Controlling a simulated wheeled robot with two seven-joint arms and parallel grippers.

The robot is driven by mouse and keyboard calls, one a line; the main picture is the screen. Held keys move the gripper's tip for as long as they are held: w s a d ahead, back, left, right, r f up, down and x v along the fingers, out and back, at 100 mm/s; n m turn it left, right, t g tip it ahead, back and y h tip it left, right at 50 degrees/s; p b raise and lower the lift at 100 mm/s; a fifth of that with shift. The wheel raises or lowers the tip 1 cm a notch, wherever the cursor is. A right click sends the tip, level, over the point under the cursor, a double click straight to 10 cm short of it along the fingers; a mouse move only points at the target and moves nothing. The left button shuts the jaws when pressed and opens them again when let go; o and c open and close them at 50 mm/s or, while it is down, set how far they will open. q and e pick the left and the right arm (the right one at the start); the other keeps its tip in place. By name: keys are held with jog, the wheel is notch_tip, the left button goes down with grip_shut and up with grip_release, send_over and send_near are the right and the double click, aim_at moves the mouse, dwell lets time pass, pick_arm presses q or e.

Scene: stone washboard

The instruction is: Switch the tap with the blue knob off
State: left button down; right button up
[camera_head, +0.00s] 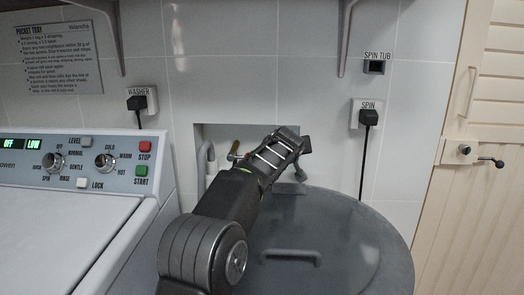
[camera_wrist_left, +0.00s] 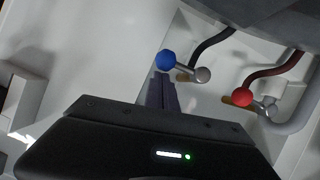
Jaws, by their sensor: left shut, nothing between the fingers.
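The blue knob (camera_wrist_left: 166,60) is a round ball on the end of a short metal lever, in the left wrist view. The lever runs right and slightly down to the tap body (camera_wrist_left: 202,75). My left gripper (camera_wrist_left: 160,92) is shut and empty. Its fingertips are just below the blue knob in that view; I cannot tell whether they touch it. In the head view my left gripper (camera_head: 284,150) is in front of the wall recess and hides most of what is in it, including the blue knob. My right gripper is not in view.
A red knob (camera_wrist_left: 243,97) on a second tap is to the right of the blue one, with hoses close by. A washer (camera_head: 70,220) stands at the left. A grey round lid (camera_head: 350,235) is below the recess (camera_head: 215,132). Two plugged cords hang on the wall.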

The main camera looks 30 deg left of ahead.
pick_arm(q)
jog(key=shift+d+f+m, duration=0.15)
jog(key=shift+f+m, duration=0.1)
jog(key=shift+m, duration=0.05)
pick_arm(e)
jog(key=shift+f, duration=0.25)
